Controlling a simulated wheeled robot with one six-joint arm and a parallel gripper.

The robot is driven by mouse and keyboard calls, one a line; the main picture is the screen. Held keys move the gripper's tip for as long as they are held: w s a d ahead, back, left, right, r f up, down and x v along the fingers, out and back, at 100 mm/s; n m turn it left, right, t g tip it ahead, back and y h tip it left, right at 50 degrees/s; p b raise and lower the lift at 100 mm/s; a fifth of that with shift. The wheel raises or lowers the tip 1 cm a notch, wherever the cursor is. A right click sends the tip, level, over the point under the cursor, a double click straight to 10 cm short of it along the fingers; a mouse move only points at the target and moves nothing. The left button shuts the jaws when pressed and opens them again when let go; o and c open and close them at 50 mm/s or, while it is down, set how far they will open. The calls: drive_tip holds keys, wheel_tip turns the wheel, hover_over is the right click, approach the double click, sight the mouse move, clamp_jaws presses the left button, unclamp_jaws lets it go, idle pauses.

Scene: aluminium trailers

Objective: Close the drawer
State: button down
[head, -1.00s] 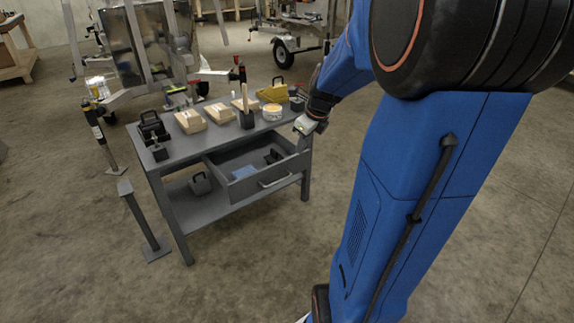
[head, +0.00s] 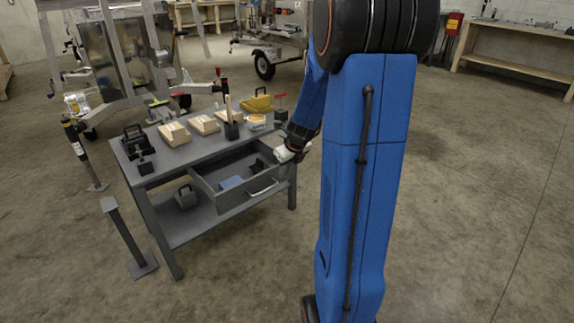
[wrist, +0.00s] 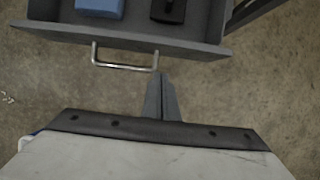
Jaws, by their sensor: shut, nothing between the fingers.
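The grey drawer (head: 228,199) is pulled open from the grey workbench (head: 203,150), with its bar handle (head: 263,188) on the front. It holds a blue item (head: 231,182) and a dark item (head: 257,166). In the wrist view the handle (wrist: 125,64) and drawer front (wrist: 180,46) cross the top. My gripper (head: 283,155) is at the right end of the drawer front in the head view. In the wrist view its fingers (wrist: 160,95) are together and empty, just below the right end of the handle. I cannot tell whether they touch the drawer.
The bench top carries wooden blocks (head: 174,133), a yellow box (head: 257,103) and several tools. A grey post (head: 127,238) stands left of the bench. A lower shelf holds a dark weight (head: 186,197). The floor in front is clear.

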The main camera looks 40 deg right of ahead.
sight(277, 166)
drive_tip(key=shift+w+r, duration=0.1)
drive_tip(key=shift+w, duration=1.85)
drive_tip(key=shift+w, duration=0.1)
